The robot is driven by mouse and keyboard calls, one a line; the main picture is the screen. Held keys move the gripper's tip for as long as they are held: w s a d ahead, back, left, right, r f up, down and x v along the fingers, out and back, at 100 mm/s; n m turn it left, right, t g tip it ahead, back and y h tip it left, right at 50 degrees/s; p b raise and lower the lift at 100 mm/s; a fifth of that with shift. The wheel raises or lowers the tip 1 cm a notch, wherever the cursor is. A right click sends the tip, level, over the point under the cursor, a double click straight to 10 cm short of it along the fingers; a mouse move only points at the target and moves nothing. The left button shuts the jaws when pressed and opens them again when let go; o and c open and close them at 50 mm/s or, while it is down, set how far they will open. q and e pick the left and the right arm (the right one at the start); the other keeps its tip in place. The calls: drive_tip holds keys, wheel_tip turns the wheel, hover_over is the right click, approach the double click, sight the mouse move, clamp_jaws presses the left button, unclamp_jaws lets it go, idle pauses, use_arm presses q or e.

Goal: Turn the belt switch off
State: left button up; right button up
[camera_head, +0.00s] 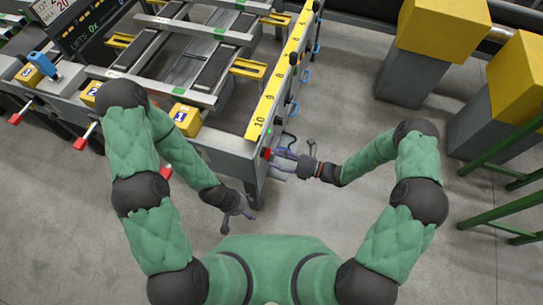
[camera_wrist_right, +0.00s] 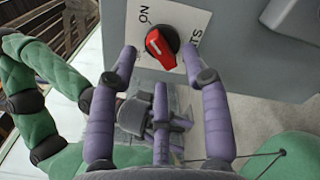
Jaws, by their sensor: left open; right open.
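The belt switch is a red rotary knob (camera_wrist_right: 161,45) with a dark ring on a white label plate on the grey end of the table frame. It also shows in the head view (camera_head: 267,153). "ON" is printed beyond the knob; other lettering is partly cut off. The knob carries a pale mark; I cannot tell its exact setting. My right gripper (camera_head: 284,160) is open. In the right wrist view its fingertips (camera_wrist_right: 160,53) lie on either side of the knob; contact is not clear. My left gripper (camera_head: 238,215) is open and empty, low beside the table's leg.
The runout table (camera_head: 225,153) has a yellow numbered rail (camera_head: 278,92) and red-tipped levers (camera_head: 84,137) along its near side. Yellow-topped grey blocks (camera_head: 430,50) and green rails (camera_head: 510,215) stand at the right. Bare floor lies between.

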sight(266, 153)
drive_tip(key=shift+x, duration=1.4)
clamp_jaws()
drive_tip(key=shift+f+n+p, duration=0.2)
drive_tip(key=shift+n, duration=4.3)
drive_tip(key=shift+f+n+p, duration=0.15)
drive_tip(key=shift+n, duration=4.35)
